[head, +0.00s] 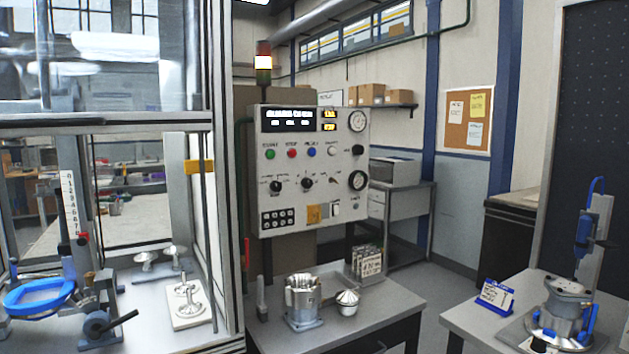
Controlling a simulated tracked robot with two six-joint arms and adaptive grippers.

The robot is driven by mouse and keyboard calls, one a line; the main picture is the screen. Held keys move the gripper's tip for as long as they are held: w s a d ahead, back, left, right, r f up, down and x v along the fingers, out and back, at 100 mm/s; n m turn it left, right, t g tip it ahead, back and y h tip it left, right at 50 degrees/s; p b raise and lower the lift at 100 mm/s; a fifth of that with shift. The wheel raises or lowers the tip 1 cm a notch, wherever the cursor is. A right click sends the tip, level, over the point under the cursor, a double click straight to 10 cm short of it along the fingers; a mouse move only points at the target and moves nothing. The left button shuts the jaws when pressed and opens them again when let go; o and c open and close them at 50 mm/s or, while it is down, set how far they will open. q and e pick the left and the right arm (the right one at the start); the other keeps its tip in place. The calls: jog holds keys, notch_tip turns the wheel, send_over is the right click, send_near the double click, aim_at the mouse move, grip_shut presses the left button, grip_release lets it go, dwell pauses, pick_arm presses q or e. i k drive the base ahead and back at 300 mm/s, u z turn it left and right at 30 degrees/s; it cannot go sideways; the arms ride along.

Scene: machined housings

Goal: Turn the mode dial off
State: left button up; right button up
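A grey control panel (300,168) stands upright in the middle of the head view. Neither of my grippers is in view.
The panel also has coloured buttons (291,153), round gauges (357,121) and a keypad (277,218). Below it, a bench (390,305) holds a metal housing (302,303). A glazed enclosure (222,180) stands left; another bench (465,315) stands right.

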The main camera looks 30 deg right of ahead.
aim_at(275, 186)
jog(key=z, duration=1.9)
jog(key=i, duration=0.1)
jog(key=u, duration=2.95)
jog(key=k, duration=1.1)
jog(key=z, duration=1.05)
jog(key=i, duration=1)
jog(key=z, duration=0.05)
